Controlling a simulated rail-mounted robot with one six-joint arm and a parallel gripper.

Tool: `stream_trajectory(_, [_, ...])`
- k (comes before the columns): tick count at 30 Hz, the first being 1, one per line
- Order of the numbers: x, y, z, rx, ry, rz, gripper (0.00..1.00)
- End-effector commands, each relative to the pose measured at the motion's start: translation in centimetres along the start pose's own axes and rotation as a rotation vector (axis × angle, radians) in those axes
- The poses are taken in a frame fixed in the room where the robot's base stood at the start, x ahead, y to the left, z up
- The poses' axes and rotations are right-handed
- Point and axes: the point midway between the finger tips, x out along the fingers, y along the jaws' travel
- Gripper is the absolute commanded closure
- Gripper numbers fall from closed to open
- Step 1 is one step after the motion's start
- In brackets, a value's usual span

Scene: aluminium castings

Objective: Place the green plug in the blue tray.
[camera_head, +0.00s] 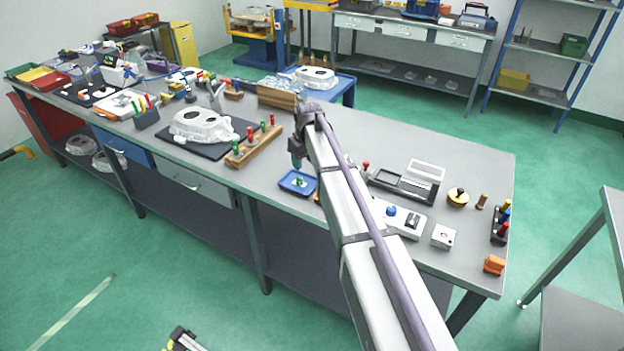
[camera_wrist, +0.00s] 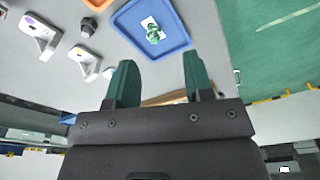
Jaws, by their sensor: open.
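The blue tray (camera_head: 285,182) lies on the workbench near its front edge, and it also shows in the wrist view (camera_wrist: 132,24). A green plug (camera_head: 299,181) is inside the tray, on a small white patch; it appears in the wrist view (camera_wrist: 154,34) near the tray's middle. My gripper (camera_head: 296,163) is above the tray's far side in the head view. In the wrist view my gripper (camera_wrist: 160,72) has its two green fingers wide apart with nothing between them. The fingers are apart from the plug.
A wooden rack (camera_head: 240,158) with red and green plugs stands left of the tray. A white casting (camera_head: 203,126) lies on a dark mat. Right of my arm are a grey case (camera_head: 407,184), a white control box (camera_head: 400,219) and an orange block (camera_head: 494,265).

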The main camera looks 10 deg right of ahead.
Motion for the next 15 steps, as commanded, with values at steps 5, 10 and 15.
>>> stream_trajectory(5, [-2.1, -8.4, 17.5, 0.209, -0.068, 0.01, 0.53])
stream_trajectory(10, [-3.5, -13.3, 28.4, 0.381, -0.119, 0.031, 0.53])
stream_trajectory(15, [-3.6, -13.9, 29.7, 0.419, -0.131, 0.037, 0.53])
